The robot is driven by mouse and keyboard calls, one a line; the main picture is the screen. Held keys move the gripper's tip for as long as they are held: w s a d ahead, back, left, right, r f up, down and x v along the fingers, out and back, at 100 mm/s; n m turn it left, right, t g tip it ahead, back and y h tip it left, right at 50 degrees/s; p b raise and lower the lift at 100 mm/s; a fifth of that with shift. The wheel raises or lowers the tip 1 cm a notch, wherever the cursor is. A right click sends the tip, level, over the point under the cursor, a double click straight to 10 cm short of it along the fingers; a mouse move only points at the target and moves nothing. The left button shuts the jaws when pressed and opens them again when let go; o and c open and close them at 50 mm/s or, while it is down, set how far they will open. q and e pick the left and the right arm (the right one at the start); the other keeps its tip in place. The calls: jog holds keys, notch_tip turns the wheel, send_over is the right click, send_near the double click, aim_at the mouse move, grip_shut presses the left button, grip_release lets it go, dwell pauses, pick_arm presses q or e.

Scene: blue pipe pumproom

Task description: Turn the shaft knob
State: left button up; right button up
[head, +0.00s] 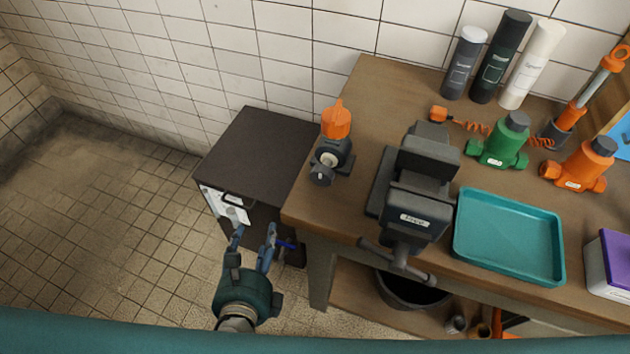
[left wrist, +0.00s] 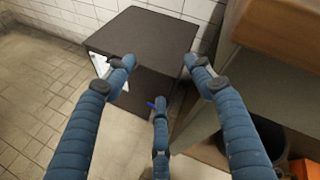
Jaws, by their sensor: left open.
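A small dark device (head: 333,155) stands at the left end of the wooden bench. It has an orange knob (head: 336,120) on top and a grey knob (head: 321,174) with a pale shaft at its front. I cannot tell which of the two is the shaft knob. My left gripper (head: 254,240) is open and empty, low in front of the dark cabinet, left of and below the device. Its blue fingers also show spread in the left wrist view (left wrist: 158,76), where the device is out of frame. My right gripper is not in view.
The dark cabinet (head: 258,148) stands against the tiled wall, beside the bench (head: 375,98). A vise (head: 415,190) sits right of the device, then a teal tray (head: 508,238) and green and orange fittings. The floor at left is clear.

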pick_arm(q)
notch_tip(320, 180, up, 8)
jog(key=m+t, duration=0.2)
jog(key=m+t+h, duration=0.2)
jog(key=m+h, duration=0.4)
jog(key=m, duration=0.7)
send_near(321, 179)
jog(key=shift+n, duration=0.3)
jog(key=p+x, duration=0.2)
jog(key=x, duration=0.5)
jog(key=shift+w, duration=0.3)
jog(key=shift+w+d, duration=0.25)
jog(key=shift+w, duration=0.4)
